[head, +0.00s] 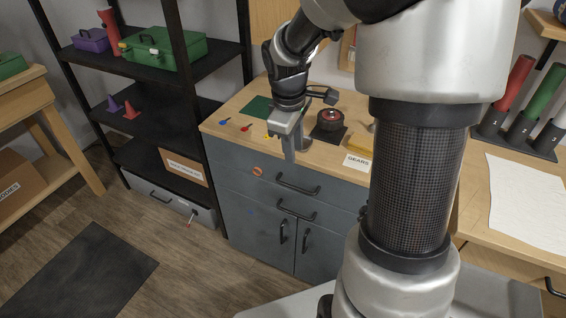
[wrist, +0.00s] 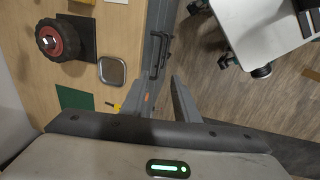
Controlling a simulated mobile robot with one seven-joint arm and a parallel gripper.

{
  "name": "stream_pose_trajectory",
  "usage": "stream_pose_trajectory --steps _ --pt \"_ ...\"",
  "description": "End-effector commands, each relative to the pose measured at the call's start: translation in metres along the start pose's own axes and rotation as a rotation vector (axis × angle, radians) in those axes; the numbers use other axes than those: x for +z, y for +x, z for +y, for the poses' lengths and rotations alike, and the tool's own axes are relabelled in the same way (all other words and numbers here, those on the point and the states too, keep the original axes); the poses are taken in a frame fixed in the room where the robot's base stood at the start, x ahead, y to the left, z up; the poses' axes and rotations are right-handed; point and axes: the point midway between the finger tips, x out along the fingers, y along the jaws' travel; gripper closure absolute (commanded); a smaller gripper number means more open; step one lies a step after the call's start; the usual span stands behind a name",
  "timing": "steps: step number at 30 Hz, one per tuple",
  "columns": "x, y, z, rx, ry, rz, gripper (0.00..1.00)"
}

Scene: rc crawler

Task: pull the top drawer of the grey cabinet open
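The grey cabinet (head: 235,190) stands under a wooden worktop, with its top drawer (head: 240,172) looking closed and flush. The top drawer's black bar handle (head: 298,184) is in plain view. A second handle (head: 296,210) sits below it, above two doors. My gripper (head: 294,154) points down at the front edge of the worktop, above and slightly left of the top handle and apart from it. In the wrist view my gripper (wrist: 158,84) has its two fingers apart with nothing between them. Black handles (wrist: 157,55) show just beyond the fingertips along the cabinet front.
A black wheel with a red hub (head: 330,120) and small coloured pieces (head: 245,127) lie on the worktop. A black shelf (head: 150,98) stands left; a bench with white paper (head: 525,200) stands right. The floor before the cabinet has a dark mat (head: 85,270) to the left.

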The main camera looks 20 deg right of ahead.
Motion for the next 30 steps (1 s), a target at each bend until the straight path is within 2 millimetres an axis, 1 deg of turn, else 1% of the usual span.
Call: stream_pose_trajectory --steps 1,5,12,18,21,24,30 --pt "0.001 0.010 -0.001 -0.003 0.001 -0.001 0.72" --pt "0.001 0.037 -0.002 -0.005 0.001 -0.003 0.72" --pt "0.001 0.091 -0.002 -0.004 0.002 -0.003 0.72" --pt "0.001 0.131 -0.002 -0.003 0.003 -0.002 0.72" --pt "0.001 0.145 -0.002 -0.002 0.003 -0.001 0.72" --pt "0.000 0.155 -0.001 -0.002 0.003 -0.001 0.72" --pt "0.000 0.162 -0.001 0.000 0.003 0.001 0.72"
